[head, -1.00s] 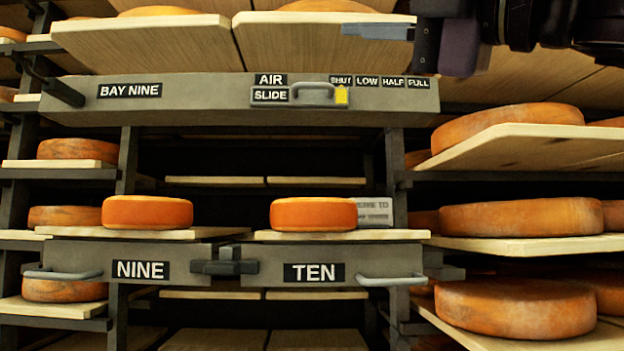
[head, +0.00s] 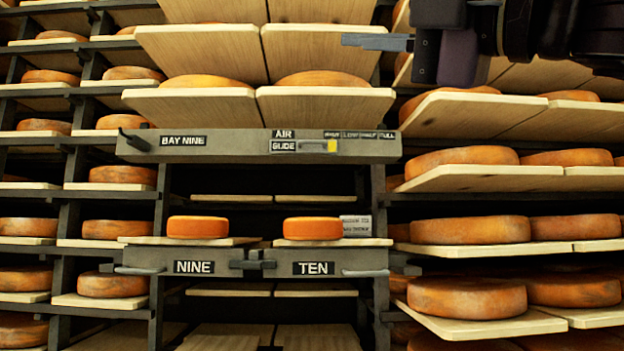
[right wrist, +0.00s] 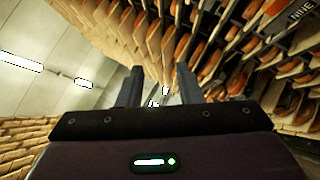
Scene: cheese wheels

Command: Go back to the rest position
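My right gripper (head: 378,42) is at the top right of the head view, its fingers pointing left, in front of the upper shelves. In the right wrist view its two fingers (right wrist: 158,88) stand apart with nothing between them. My left gripper is not in the head view. An orange cheese wheel (head: 198,227) sits on the board above the NINE label (head: 194,267). Another orange wheel (head: 312,228) sits on the board above the TEN label (head: 320,268), with a small grey sign (head: 357,226) beside it.
The BAY NINE beam (head: 230,146) carries an AIR slide with a yellow marker (head: 332,146) near its HALF label. Racks of cheese wheels stand on both sides, with boards (head: 480,250) jutting out at the right.

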